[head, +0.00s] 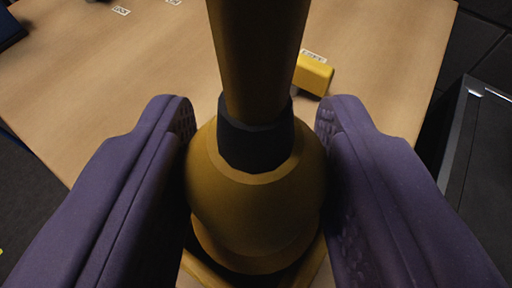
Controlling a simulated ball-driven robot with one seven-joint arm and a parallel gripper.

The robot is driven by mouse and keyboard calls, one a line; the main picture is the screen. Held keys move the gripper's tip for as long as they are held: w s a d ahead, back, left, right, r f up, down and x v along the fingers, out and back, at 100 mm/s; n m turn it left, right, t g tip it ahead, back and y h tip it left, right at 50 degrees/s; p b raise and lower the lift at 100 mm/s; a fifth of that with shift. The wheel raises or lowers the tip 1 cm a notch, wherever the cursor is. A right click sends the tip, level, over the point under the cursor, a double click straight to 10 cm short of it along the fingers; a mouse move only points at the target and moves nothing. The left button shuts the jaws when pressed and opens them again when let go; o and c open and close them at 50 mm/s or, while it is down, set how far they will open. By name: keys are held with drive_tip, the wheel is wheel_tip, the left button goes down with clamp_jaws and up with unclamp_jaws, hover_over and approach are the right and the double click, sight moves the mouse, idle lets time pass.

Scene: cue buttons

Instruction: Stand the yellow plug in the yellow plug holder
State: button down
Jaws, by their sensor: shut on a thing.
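The yellow plug (255,205) fills the middle of the head view, close to the camera. It has a rounded dark-yellow body, a black collar and a thick shaft that runs up past the top edge. My gripper (257,112) has purple fingers on both sides of the plug and is shut on its rounded body. I cannot tell whether this block is the yellow plug holder. The plug's lower end is partly hidden in shadow.
The wooden table (120,90) spreads behind the plug, mostly clear at the left and upper right. Small white labels (121,11) lie near its far side. A dark cabinet (480,160) with a metal edge stands at the right, past the table's edge.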

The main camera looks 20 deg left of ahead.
drive_tip(key=shift+f, duration=0.2)
drive_tip(key=shift+c, duration=2.4)
unclamp_jaws()
drive_tip(key=shift+s, duration=0.1)
drive_tip(key=p+v, duration=0.1)
drive_tip(key=v, duration=0.6)
drive_tip(key=shift+s+d+r+p, duration=0.1)
drive_tip(key=shift+s+r+p, duration=0.05)
drive_tip(key=shift+s+p, duration=0.15)
